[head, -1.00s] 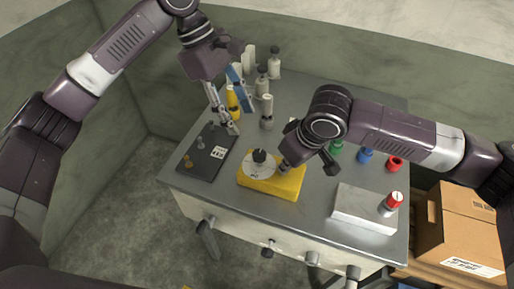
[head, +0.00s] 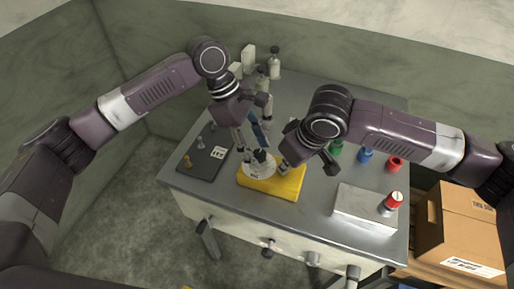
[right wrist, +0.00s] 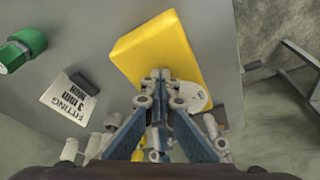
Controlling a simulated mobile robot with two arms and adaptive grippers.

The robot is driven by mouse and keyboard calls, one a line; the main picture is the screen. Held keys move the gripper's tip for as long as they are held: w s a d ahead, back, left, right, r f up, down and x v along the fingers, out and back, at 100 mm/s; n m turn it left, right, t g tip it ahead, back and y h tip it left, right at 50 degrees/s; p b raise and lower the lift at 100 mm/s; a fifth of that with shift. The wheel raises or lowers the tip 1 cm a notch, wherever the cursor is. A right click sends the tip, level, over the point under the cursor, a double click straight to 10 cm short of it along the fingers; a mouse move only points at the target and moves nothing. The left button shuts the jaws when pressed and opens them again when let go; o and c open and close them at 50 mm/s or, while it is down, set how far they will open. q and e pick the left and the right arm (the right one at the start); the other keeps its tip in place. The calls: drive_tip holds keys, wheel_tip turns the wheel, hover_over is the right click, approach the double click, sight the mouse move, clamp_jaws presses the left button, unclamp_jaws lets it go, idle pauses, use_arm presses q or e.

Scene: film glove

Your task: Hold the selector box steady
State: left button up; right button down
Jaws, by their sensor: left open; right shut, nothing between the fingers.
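The selector box is a yellow block (head: 285,187) on the metal table, with a white round dial and a black knob (head: 260,156) on top. My right gripper (head: 284,166) is shut with nothing between its fingers. Its tips are at the top of the box, right of the dial; I cannot tell whether they touch. In the right wrist view the tips (right wrist: 158,78) lie over the yellow box (right wrist: 155,48), and the dial (right wrist: 194,97) is partly hidden. My left gripper (head: 254,151) is open, its fingers around or just above the knob; contact is unclear.
A dark plate (head: 205,158) with small pegs lies left of the box. A white block (head: 364,209) with a red-capped piece stands at right. Green, blue (head: 365,156) and red (head: 395,164) caps sit behind it. Bottles (head: 274,62) stand at the back.

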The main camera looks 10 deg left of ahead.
use_arm(q)
drive_tip(key=shift+f, duration=0.1)
drive_tip(key=c, duration=1.2)
drive_tip(key=shift+o, duration=0.2)
drive_tip(key=shift+m, duration=0.3)
drive_tip(key=m, duration=0.2)
drive_tip(key=m+g+y, duration=0.1)
drive_tip(key=m, duration=0.1)
drive_tip(key=shift+w+d+m+g, duration=0.1)
drive_tip(key=shift+m+g, duration=0.2)
drive_tip(key=m, duration=0.2)
drive_tip(key=m+g+y, duration=0.1)
drive_tip(key=m, duration=0.2)
drive_tip(key=shift+d+y, duration=0.15)
drive_tip(key=shift+y, duration=0.15)
drive_tip(key=m+y, duration=0.1)
drive_tip(key=m, duration=0.2)
drive_tip(key=m+y, duration=0.1)
drive_tip(key=m, duration=0.2)
drive_tip(key=shift+w+d+m+g+y, duration=0.1)
drive_tip(key=shift+m+g+y, duration=0.2)
drive_tip(key=shift+m+g, duration=0.1)
drive_tip(key=m+y, duration=0.1)
drive_tip(key=m, duration=0.2)
drive_tip(key=m+t+y, duration=0.1)
drive_tip(key=m, duration=0.2)
drive_tip(key=shift+d+m, duration=0.15)
drive_tip(key=shift+m, duration=0.15)
